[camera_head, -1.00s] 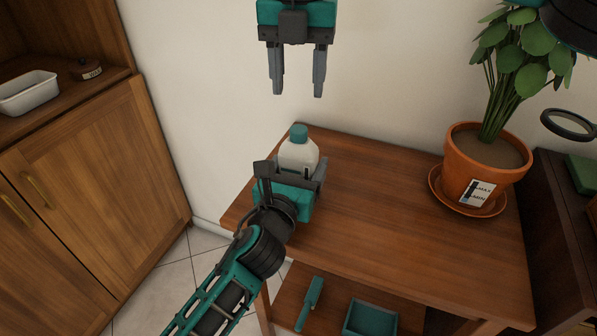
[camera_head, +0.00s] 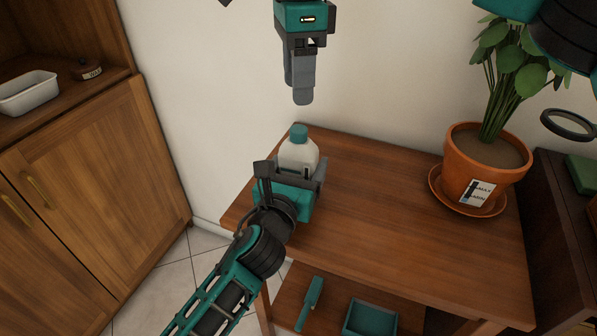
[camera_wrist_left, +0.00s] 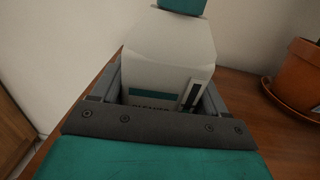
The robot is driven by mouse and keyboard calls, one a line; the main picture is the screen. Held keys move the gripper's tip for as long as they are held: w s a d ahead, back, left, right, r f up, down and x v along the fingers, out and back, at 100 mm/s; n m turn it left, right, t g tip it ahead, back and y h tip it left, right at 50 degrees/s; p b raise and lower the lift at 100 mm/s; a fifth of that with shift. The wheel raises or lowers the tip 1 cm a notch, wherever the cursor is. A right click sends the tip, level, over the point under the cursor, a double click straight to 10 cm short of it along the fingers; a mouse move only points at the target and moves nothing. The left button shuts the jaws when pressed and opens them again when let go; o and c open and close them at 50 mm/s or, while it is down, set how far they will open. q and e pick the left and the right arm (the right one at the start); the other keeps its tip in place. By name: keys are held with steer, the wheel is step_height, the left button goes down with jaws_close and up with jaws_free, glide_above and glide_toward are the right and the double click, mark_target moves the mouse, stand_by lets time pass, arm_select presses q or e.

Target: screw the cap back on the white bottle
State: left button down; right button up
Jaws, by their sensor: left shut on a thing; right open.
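The white bottle (camera_head: 299,155) stands upright near the back left of the wooden table, with the teal cap (camera_head: 299,132) on its top. My left gripper (camera_head: 292,172) is shut around the bottle's body. In the left wrist view the bottle (camera_wrist_left: 172,55) sits between the fingers, its label partly hidden by the gripper, and the cap (camera_wrist_left: 182,5) is cut off by the top edge. My right gripper (camera_head: 301,98) hangs above the cap, pointing down, open and apart from it. Its fingers overlap in this view. How tightly the cap sits cannot be told.
A potted plant (camera_head: 486,165) on an orange saucer (camera_head: 436,190) stands at the table's right. The tabletop (camera_head: 385,210) between is clear. A teal brush (camera_head: 311,302) and teal tray (camera_head: 369,318) lie on the lower shelf. The wall is close behind.

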mark_target(299, 129)
steer(key=n, duration=0.6)
steer(key=shift+f, duration=4)
